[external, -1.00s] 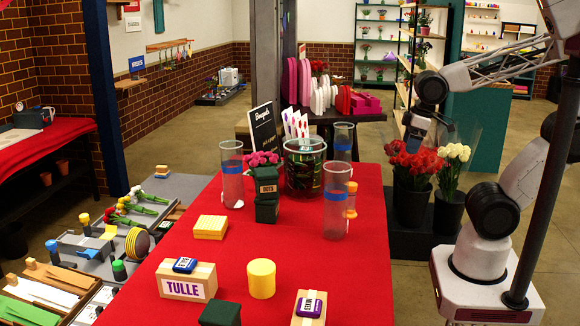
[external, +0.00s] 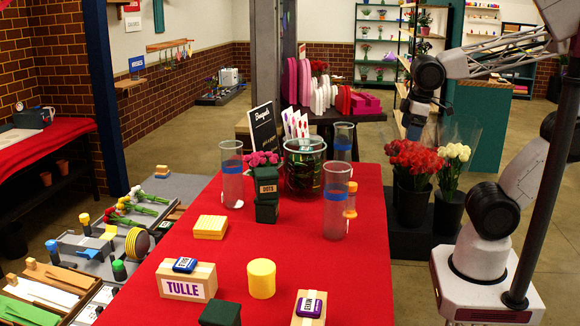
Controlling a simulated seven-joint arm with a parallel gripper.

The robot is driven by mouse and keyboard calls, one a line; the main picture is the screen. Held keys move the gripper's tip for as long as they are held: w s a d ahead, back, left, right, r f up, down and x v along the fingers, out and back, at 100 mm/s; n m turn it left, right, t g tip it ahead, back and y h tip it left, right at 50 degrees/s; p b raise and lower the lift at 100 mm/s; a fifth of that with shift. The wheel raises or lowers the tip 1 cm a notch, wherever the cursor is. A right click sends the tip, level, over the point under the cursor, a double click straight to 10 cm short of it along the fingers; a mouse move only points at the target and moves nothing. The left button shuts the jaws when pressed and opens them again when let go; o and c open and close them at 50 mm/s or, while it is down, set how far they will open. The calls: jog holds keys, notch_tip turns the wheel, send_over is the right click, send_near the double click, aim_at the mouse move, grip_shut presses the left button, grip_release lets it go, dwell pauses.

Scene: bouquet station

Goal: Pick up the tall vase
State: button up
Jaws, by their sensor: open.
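Several clear glass cylinders with blue bands stand upright on the red table: one at left (external: 231,180), one at front right (external: 335,215), one at the back (external: 343,150). The front right one looks largest in the picture; I cannot tell for sure which is the tall vase. My gripper (external: 413,131) is open and empty, in the air to the right of the vases, apart from them. It is small in view and its fingertips are hard to make out.
A wide dark green glass container (external: 304,170) stands between the vases. A small orange-capped bottle (external: 350,205) is beside the front right vase. Stacked dark green boxes (external: 266,212) stand left of centre. Red flowers (external: 415,160) and white flowers (external: 452,155) stand right of the table.

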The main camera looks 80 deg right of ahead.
jog(key=n+t+h, duration=0.3)
jog(key=n+h, duration=1.3)
jog(key=n, duration=0.4)
send_over(345, 142)
jog(key=v, duration=0.5)
notch_tip(345, 142, down, 9)
jog(key=shift+d+f, duration=0.15)
jog(key=shift+f, duration=0.05)
jog(key=shift+w+d, duration=0.1)
jog(key=shift+d, duration=0.05)
jog(key=shift+x, duration=1.15)
jog(key=shift+d, duration=0.1)
